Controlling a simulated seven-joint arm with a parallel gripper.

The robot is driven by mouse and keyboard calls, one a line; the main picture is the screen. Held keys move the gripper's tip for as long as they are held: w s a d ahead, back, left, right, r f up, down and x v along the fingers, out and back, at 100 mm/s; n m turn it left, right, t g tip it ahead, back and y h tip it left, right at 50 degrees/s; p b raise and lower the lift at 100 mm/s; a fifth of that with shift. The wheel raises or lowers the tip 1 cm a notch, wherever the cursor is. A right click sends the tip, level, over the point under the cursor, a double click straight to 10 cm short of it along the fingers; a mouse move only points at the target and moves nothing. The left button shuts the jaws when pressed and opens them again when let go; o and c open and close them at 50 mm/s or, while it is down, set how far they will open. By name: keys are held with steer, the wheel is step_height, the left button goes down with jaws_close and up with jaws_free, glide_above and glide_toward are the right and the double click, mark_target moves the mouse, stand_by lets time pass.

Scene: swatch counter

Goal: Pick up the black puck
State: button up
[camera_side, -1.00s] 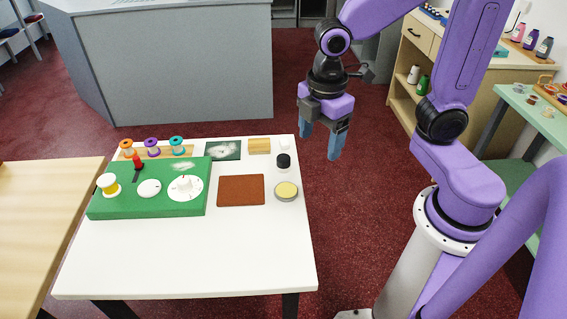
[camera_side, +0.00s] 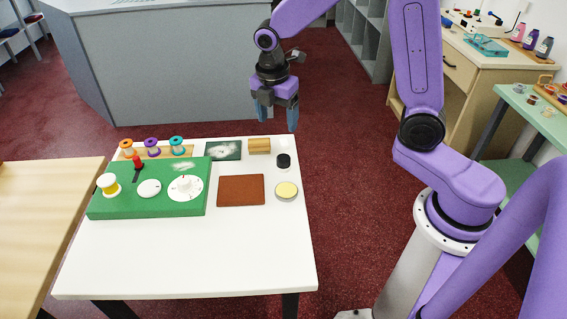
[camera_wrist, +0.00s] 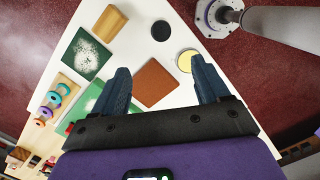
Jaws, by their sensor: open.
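The black puck (camera_side: 283,160) sits on the white table near its right edge, between a wooden block and a round tin. It also shows as a black disc in the wrist view (camera_wrist: 161,30). My gripper (camera_side: 277,117) is open and empty. In the side view it hangs in the air above the table's far right part, its fingers pointing down. In the wrist view its two blue fingers (camera_wrist: 161,83) are spread apart, and the puck lies beyond them, near the top of the picture.
A round yellow-topped tin (camera_side: 287,191) and a brown pad (camera_side: 241,190) lie near the puck. A wooden block (camera_side: 259,146) and a dark green card (camera_side: 223,150) lie at the back. A green board (camera_side: 147,204) with dials fills the left. The table's front (camera_side: 190,258) is clear.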

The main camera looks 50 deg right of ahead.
glide_toward(284, 157)
step_height(284, 157, down, 5)
steer(key=shift+w+a+f, duration=0.1)
steer(key=shift+a, duration=0.05)
steer(key=f, duration=0.2)
steer(key=d+f, duration=0.1)
steer(key=f, duration=0.1)
steer(key=shift+d, duration=0.1)
steer(key=shift+f, duration=0.6)
steer(key=c, duration=1.1)
